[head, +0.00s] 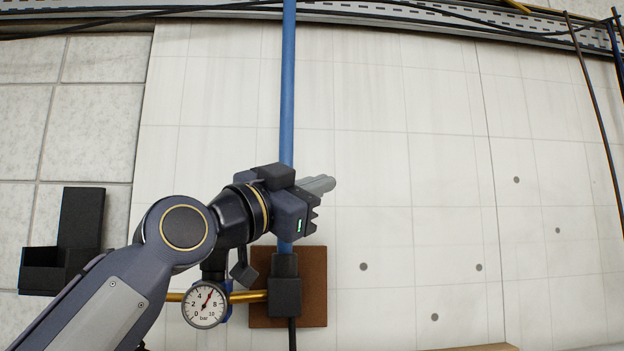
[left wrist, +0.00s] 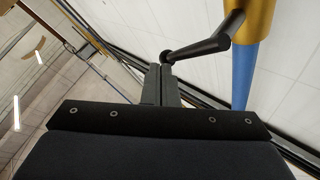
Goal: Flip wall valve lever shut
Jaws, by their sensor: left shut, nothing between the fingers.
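A blue pipe (head: 288,100) runs down the wall in the head view. In the left wrist view, a gold valve body (left wrist: 257,18) sits on the blue pipe (left wrist: 242,80), and a black lever (left wrist: 205,46) with a rounded end reaches left from it. My left gripper (head: 328,184) is shut and empty, in front of the pipe with its grey fingers to the pipe's right. In the left wrist view, its fingertips (left wrist: 161,72) are at the lever's rounded end; I cannot tell whether they touch. My gripper seems to hide valve and lever in the head view. My right gripper is not visible.
A pressure gauge (head: 204,304) and a brass pipe (head: 248,297) are below my left wrist, beside a brown plate (head: 317,288). A black open box (head: 45,278) is at left. A metal cable tray (head: 420,15) runs along the top.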

